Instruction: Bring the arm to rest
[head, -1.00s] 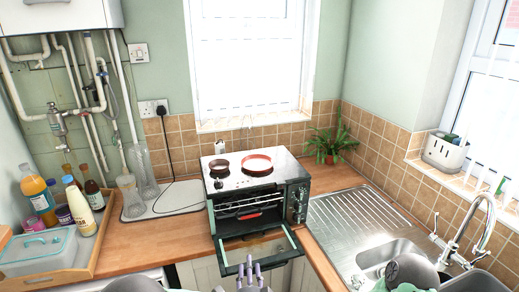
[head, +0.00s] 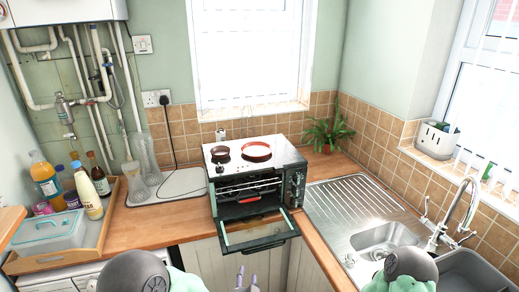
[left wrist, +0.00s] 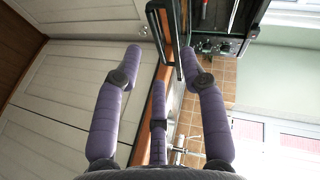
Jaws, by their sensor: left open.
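My left gripper (head: 246,281) shows only its purple fingertips at the bottom edge of the head view, below the oven's door. In the left wrist view its three padded fingers (left wrist: 160,68) are spread open with nothing between them. The front of the toaster oven (head: 259,186) is open. Its lowered door (head: 258,238) hangs out past the counter edge, apart from the fingertips in the head view. My right gripper is not in view.
A wooden tray (head: 100,232) with bottles and a lidded box stands on the left counter. The sink (head: 375,240) is at the right. A plant (head: 328,134) stands in the back corner. White cupboard fronts (head: 213,262) lie below the counter.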

